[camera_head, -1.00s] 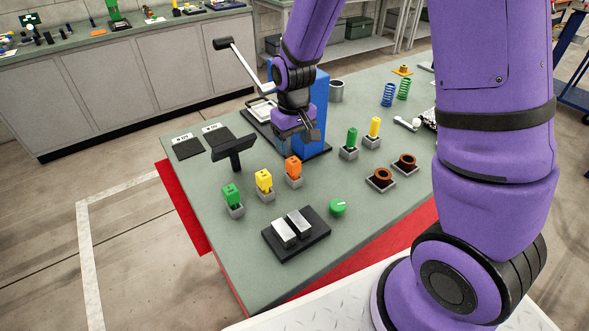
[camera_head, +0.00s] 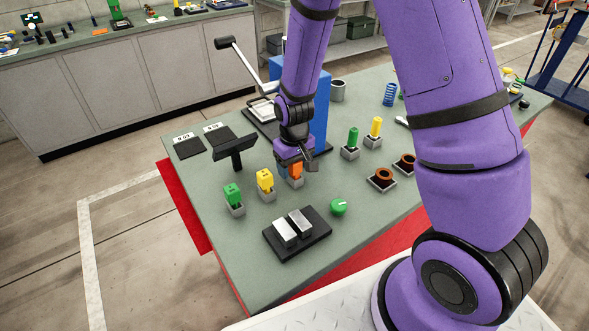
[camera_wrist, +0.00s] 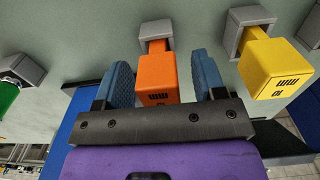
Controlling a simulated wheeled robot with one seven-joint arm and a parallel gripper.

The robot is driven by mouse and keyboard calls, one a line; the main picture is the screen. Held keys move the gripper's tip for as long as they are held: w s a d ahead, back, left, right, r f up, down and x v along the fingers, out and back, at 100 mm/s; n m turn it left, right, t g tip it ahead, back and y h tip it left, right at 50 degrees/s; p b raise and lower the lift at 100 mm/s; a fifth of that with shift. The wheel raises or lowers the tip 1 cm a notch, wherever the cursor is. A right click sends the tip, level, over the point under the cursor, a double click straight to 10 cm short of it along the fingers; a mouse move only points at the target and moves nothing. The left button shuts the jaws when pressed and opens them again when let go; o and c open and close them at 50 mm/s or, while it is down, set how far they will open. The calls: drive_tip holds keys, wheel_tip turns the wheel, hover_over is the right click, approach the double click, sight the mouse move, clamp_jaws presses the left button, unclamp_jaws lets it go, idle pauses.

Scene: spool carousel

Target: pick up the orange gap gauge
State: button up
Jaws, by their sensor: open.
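The orange gap gauge (camera_head: 297,171) stands upright in a small grey holder on the green bench, partly hidden by my gripper in the head view. My gripper (camera_head: 296,163) is right above and around its upper part. In the wrist view the orange gauge (camera_wrist: 157,80) lies between the two blue finger pads of my gripper (camera_wrist: 164,80). The jaws are open, with a gap showing on the right side and a narrower one on the left. The gauge's lower end sits in its grey holder (camera_wrist: 156,31).
A yellow gauge (camera_head: 265,179) and a green gauge (camera_head: 232,193) stand in holders to the left. A black T-shaped stand (camera_head: 235,150) is near. A blue press (camera_head: 318,105) rises behind. Metal blocks on a black base (camera_head: 296,232) and a green knob (camera_head: 339,207) lie in front.

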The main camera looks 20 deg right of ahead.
drive_tip(key=c, duration=0.9)
drive_tip(key=shift+r, duration=0.1)
